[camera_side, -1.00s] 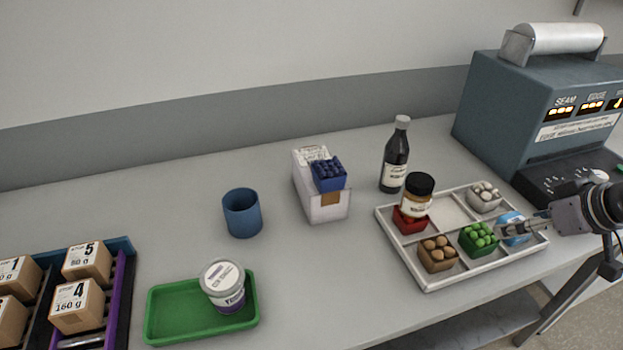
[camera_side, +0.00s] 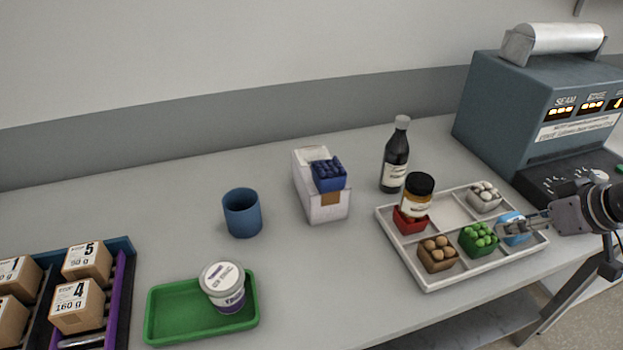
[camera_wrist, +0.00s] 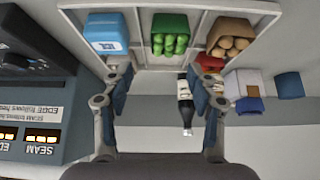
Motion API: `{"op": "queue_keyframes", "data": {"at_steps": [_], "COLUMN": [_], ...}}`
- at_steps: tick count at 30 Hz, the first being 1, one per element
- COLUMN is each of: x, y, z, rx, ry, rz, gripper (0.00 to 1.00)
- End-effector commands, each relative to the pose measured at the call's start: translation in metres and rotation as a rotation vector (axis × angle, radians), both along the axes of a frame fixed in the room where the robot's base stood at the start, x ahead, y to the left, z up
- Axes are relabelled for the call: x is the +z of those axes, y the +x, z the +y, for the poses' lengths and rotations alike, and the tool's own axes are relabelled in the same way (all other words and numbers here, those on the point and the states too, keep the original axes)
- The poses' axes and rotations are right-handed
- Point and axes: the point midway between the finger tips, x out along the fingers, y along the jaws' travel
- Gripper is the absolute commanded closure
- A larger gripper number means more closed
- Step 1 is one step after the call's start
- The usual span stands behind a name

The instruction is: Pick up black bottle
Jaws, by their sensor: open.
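The black bottle (camera_side: 396,158) stands upright on the table behind the white divided tray in the side view. It has a grey cap and a pale label. In the wrist view the bottle (camera_wrist: 185,100) shows between my two fingers but farther off, with its cap pointing down the picture. My gripper (camera_side: 503,226) is at the right end of the tray, over the blue and green boxes, apart from the bottle. In the wrist view my gripper (camera_wrist: 160,88) is open, with nothing between its fingertips.
The white tray (camera_side: 428,284) holds several small boxes and a dark-lidded jar (camera_side: 418,190) close in front of the bottle. A carton (camera_side: 322,203) stands left of the bottle. A sealing machine (camera_side: 530,115) stands at the right. A blue cup (camera_side: 242,214) and green tray (camera_side: 160,326) lie farther left.

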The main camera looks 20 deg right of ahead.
Motion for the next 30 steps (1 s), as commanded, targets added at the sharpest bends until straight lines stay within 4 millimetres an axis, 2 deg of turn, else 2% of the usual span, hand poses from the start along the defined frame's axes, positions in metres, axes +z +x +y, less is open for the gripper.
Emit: {"op": "queue_keyframes", "data": {"at_steps": [4, 8, 12, 18, 24, 30], "x": [0.007, 0.028, 0.053, 0.08, 0.096, 0.099], "y": [0.008, 0.03, 0.067, 0.124, 0.182, 0.228], "z": [0.002, 0.006, 0.014, 0.033, 0.06, 0.088], "rx": [-0.007, -0.038, -0.093, -0.179, -0.267, -0.346], "ry": [0.002, 0.007, 0.011, 0.013, 0.01, 0.009], "rz": [0.006, 0.023, 0.046, 0.067, 0.07, 0.06], "gripper": [0.41, 0.41, 0.41, 0.41, 0.41, 0.41]}}
